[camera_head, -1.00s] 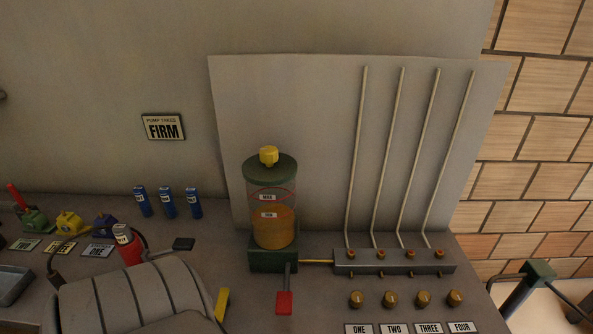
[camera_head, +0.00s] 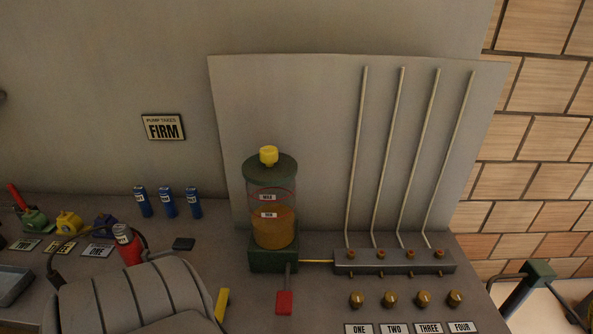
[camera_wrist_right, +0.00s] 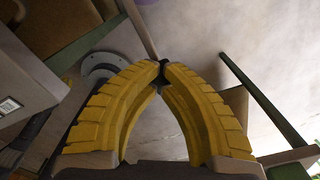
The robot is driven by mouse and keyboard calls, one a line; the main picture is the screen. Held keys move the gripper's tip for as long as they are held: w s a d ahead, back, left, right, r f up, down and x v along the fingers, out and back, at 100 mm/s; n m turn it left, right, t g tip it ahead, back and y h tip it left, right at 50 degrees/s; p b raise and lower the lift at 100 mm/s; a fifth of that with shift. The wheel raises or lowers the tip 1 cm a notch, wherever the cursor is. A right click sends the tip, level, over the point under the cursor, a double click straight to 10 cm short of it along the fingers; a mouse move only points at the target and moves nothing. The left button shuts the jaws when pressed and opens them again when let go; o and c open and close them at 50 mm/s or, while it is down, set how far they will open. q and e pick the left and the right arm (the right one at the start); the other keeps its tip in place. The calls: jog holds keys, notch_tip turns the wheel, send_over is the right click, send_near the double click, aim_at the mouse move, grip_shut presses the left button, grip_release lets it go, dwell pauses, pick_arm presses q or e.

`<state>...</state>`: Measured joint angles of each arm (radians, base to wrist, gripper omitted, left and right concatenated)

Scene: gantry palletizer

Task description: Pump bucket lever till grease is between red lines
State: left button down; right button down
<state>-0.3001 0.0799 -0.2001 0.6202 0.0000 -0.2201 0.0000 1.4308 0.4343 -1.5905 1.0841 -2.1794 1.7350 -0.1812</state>
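The clear grease reservoir (camera_head: 271,228) has a green lid, a yellow knob and MAX and MIN labels. A red line runs round it near MAX; orange-brown grease stands in the lower part, its top near the MIN label. A lever with a red grip (camera_head: 284,302) sticks out from its green base (camera_head: 273,260), and no gripper touches it. A yellow finger-like piece (camera_head: 222,304) beside a grey ribbed shape at the bottom looks like part of my left gripper; its opening is hidden. My right gripper (camera_wrist_right: 161,69) shows only in the right wrist view, yellow fingertips together, nothing clearly held.
A manifold block (camera_head: 395,262) with several upright pipes stands right of the reservoir, with brass knobs in front. Blue cartridges (camera_head: 167,203), a red canister (camera_head: 128,249) with a hose and small coloured pumps are on the left. A green-ended frame (camera_head: 538,270) stands off the bench at right.

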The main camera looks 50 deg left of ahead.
jog(key=shift+f, duration=1.95)
jog(key=shift+r, duration=5.05)
